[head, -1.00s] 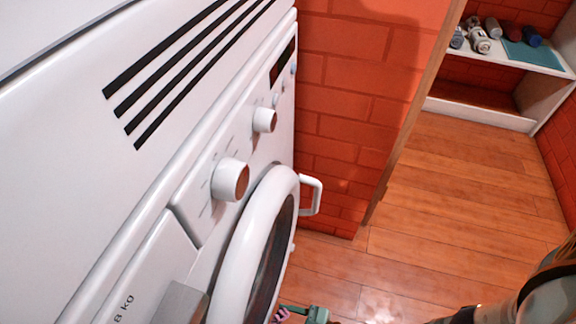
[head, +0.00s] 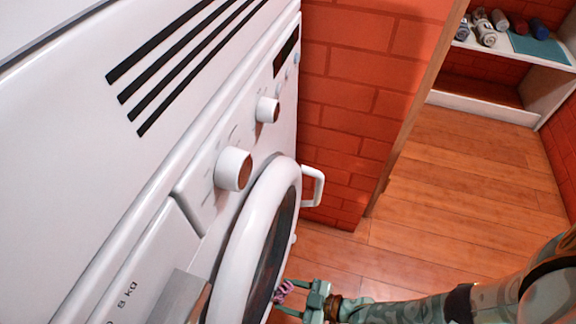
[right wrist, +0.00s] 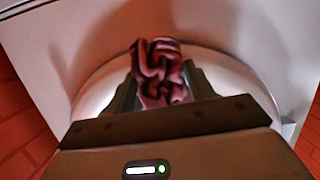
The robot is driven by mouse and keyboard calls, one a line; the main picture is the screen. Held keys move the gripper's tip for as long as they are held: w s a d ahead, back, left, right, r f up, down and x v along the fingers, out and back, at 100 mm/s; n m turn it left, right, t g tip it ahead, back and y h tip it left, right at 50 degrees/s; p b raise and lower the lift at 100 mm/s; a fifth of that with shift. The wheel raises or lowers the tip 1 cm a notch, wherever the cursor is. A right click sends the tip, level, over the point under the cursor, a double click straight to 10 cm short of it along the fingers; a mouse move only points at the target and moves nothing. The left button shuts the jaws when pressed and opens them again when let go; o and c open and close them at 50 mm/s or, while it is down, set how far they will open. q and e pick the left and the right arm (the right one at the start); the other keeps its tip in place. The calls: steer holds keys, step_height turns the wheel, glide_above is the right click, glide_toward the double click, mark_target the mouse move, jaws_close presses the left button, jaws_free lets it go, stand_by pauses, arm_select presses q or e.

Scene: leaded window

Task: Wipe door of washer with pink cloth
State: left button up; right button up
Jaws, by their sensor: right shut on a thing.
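The white washer (head: 120,190) fills the left of the head view. Its round door (head: 229,262) has a thick white rim and dark glass, with a white handle (head: 313,187) at its far side. My right gripper (head: 287,296) is in front of the door near the bottom of the head view, shut on the crumpled pink cloth (head: 283,291). In the right wrist view the cloth (right wrist: 160,72) bunches between the fingers, in front of the white door rim (right wrist: 235,77). I cannot tell whether the cloth touches the door. My left gripper is not in view.
A red brick wall (head: 355,90) stands just beyond the washer. The wooden floor (head: 455,190) to the right is clear. A white shelf (head: 520,50) with several rolled items and a teal mat is at the far upper right. Knobs (head: 233,169) stick out above the door.

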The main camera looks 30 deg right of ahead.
steer(key=shift+s+a, duration=0.6)
steer(key=shift+a, duration=0.3)
steer(key=shift+s+a, duration=0.6)
steer(key=shift+a, duration=0.25)
steer(key=shift+s, duration=0.1)
steer(key=shift+s+d, duration=0.95)
steer(key=shift+s, duration=0.2)
steer(key=shift+s+d, duration=0.95)
steer(key=shift+s, duration=0.2)
steer(key=shift+s+d, duration=0.9)
steer(key=shift+s, duration=0.3)
